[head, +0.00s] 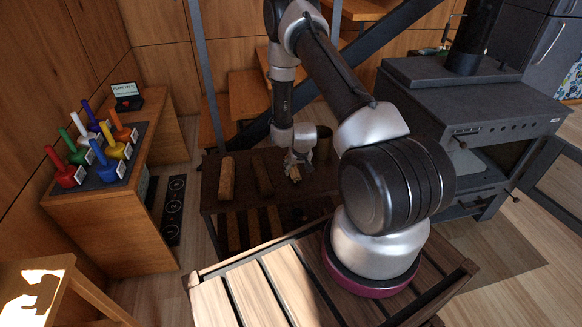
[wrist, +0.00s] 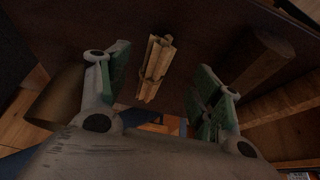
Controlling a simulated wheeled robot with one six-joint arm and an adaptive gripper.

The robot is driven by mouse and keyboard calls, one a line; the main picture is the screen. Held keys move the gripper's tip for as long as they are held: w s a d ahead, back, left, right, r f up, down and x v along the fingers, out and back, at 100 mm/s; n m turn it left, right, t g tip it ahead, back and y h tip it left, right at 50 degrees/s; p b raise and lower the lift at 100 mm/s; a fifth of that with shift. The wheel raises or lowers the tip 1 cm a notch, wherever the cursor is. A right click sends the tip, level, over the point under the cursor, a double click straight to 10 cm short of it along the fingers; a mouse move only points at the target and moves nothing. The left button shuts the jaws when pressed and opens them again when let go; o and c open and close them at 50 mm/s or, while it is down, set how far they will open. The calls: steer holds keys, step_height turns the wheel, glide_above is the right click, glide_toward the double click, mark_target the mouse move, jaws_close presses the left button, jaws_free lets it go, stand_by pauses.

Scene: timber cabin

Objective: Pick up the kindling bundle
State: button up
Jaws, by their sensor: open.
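The kindling bundle (wrist: 155,68), a small tied sheaf of pale sticks, lies on the dark low table in the wrist view. It sits between the two green-padded fingers of my gripper (wrist: 163,62), with a gap on both sides. My gripper is open and holds nothing. In the head view my gripper (head: 299,158) points down over the right part of the dark table (head: 245,200). The bundle (head: 295,174) shows only in small part just beneath the fingers there.
Two split logs (head: 227,178) (head: 262,174) lie left of the bundle in the head view. A brass-coloured container (head: 325,145) stands close behind my gripper. More logs fill the lower shelf. A black stove (head: 455,125) stands right; a bench with coloured handled objects (head: 90,150) stands left.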

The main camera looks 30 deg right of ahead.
mark_target(296, 174)
steer(key=x, duration=0.6)
steer(key=shift+d+f, duration=0.2)
steer(key=shift+f, duration=0.15)
steer(key=c, duration=1.2)
